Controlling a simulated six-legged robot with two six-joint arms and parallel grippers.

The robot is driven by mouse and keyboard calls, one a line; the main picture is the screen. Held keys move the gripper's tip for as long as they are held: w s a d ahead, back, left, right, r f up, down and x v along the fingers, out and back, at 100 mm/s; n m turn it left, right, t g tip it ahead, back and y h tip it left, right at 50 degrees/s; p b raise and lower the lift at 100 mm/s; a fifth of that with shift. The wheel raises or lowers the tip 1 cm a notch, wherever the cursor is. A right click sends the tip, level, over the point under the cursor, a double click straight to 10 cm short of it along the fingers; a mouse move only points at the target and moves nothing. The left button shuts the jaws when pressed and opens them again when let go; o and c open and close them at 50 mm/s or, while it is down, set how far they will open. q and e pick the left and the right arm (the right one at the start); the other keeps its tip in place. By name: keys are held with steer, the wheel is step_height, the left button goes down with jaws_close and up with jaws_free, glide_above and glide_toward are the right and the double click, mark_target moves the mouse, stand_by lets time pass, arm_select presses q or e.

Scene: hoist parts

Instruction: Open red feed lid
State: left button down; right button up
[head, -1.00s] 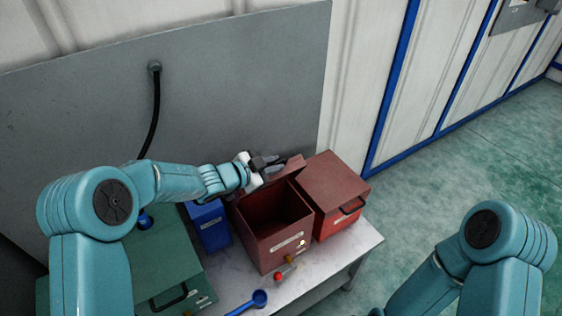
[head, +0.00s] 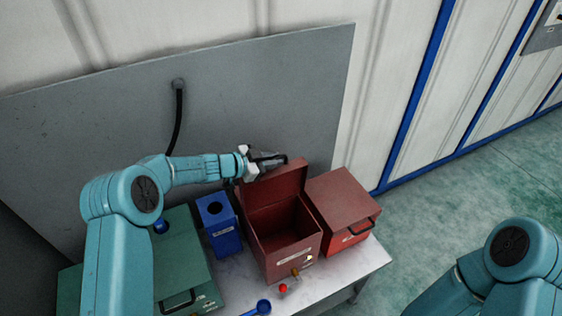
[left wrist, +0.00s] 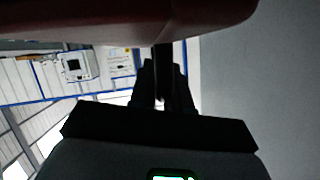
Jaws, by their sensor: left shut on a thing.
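The dark red feed box (head: 288,252) stands on the table with its inside showing. Its lid (head: 277,187) is raised at the back of the box, tilted up near the grey panel. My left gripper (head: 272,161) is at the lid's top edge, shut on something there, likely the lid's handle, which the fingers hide. In the left wrist view the dark fingers (left wrist: 163,90) close on a dark piece, with the reddish lid (left wrist: 110,22) across the top. My right gripper is out of view; only part of that arm shows.
A closed red box (head: 342,205) with a black handle stands to the right. A blue bin (head: 219,228) and a green box (head: 185,262) stand to the left. A blue scoop (head: 262,307) and a red-knobbed part (head: 283,288) lie at the table's front. The grey panel (head: 130,120) is behind.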

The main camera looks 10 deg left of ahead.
arm_select(q)
steer(key=shift+w+a+r, duration=0.15)
steer(key=shift+w+a, duration=0.15)
steer(key=shift+w, duration=0.35)
steer(key=shift+w+a+n+g, duration=0.35)
steer(key=shift+n+g, duration=0.05)
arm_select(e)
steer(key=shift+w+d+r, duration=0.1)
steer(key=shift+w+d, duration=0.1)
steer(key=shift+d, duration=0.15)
arm_select(q)
steer(key=shift+a, duration=0.1)
steer(key=c, duration=1.4)
jaws_free()
steer(key=shift+c, duration=0.2)
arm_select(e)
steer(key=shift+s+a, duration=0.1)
